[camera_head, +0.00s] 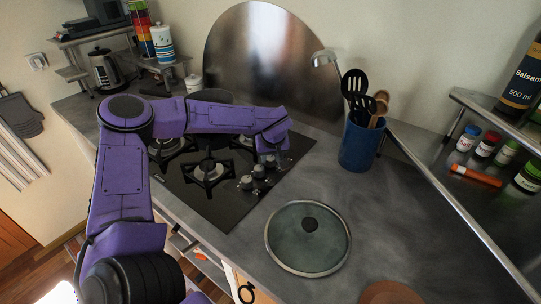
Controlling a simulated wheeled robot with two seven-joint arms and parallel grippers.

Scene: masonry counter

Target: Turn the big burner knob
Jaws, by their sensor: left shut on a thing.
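The black cooktop (215,205) is set in the grey counter, with several burners on it. A row of small grey knobs (258,171) stands along its right side. My left arm comes in from the left and bends over the cooktop. My left gripper (270,155) points down at the far end of the knob row and is shut on the far burner knob there. The gripper and wrist hide much of that knob, so its turn angle cannot be told. My right gripper is not in view.
A round glass lid (308,238) lies on the counter right of the cooktop. A blue utensil pot (358,146) stands behind it. A dark pan (212,97) shows behind my arm. A spice shelf (455,142) is at right. The counter between lid and pot is clear.

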